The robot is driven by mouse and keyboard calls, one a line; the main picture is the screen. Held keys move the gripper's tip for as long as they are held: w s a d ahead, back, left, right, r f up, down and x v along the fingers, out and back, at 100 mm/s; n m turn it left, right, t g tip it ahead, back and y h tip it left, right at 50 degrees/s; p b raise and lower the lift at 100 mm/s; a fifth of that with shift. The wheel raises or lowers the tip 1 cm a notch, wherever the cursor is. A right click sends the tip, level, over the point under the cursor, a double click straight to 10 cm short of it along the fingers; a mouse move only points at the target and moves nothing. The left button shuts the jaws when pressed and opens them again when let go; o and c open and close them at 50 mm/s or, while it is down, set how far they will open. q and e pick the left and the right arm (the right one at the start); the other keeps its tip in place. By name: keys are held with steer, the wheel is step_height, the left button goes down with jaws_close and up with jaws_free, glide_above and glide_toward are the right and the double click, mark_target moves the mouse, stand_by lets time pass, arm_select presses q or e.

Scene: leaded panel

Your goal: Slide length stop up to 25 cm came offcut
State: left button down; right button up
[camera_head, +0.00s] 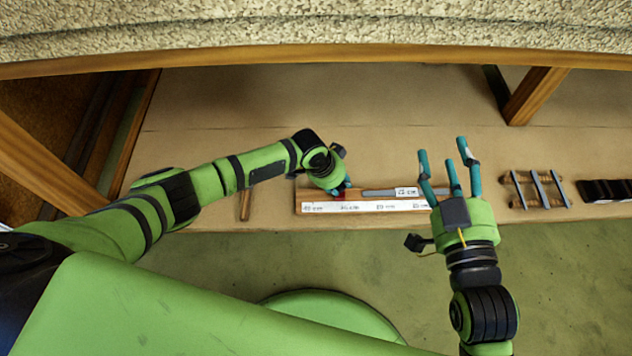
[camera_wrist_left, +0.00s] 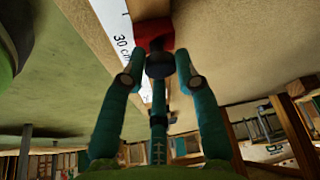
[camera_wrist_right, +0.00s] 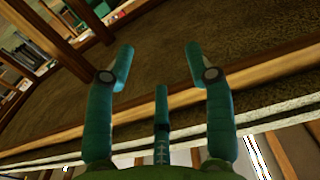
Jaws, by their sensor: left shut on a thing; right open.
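A wooden measuring board (camera_head: 300,196) with a white scale strip (camera_head: 365,207) lies at the table's front edge. The red length stop (camera_wrist_left: 152,32) has a dark knob (camera_wrist_left: 158,66) and sits on the board, near the 30 cm mark in the left wrist view. My left gripper (camera_head: 343,190) is shut on the stop, its fingers around the knob. A grey came offcut (camera_head: 376,192) with a white label (camera_head: 406,191) lies along the board to the right of the stop, with a gap between. My right gripper (camera_head: 446,165) is open and empty, above the board's right end.
A small wooden rack (camera_head: 538,188) with grey bars stands to the right, with a dark holder (camera_head: 606,190) beyond it. A thin wooden stick (camera_head: 245,204) lies left of the board. The table (camera_head: 230,120) behind the board is clear.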

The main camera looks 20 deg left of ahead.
arm_select(q)
steer(key=b, duration=0.1)
glide_above(361, 195)
steer(key=shift+a, duration=0.35)
steer(key=shift+w+d+r, duration=0.15)
steer(key=shift+d+r, duration=0.05)
steer(key=shift+d, duration=0.1)
arm_select(e)
step_height(361, 195, up, 8)
steer(key=s+a+n+t+y, duration=0.1)
steer(key=s+a+t+y, duration=0.1)
steer(key=t+y, duration=0.1)
steer(key=shift+s+r+t, duration=0.25)
steer(key=shift+s+t, duration=0.05)
steer(key=shift+t, duration=0.3)
steer(key=shift+a, duration=0.1)
arm_select(q)
steer(key=c, duration=1.3)
jaws_free()
steer(key=o, duration=0.4)
steer(key=shift+d+f, duration=0.1)
steer(key=shift+c, duration=0.2)
arm_select(e)
steer(key=shift+w, duration=0.1)
steer(key=shift+f, duration=0.1)
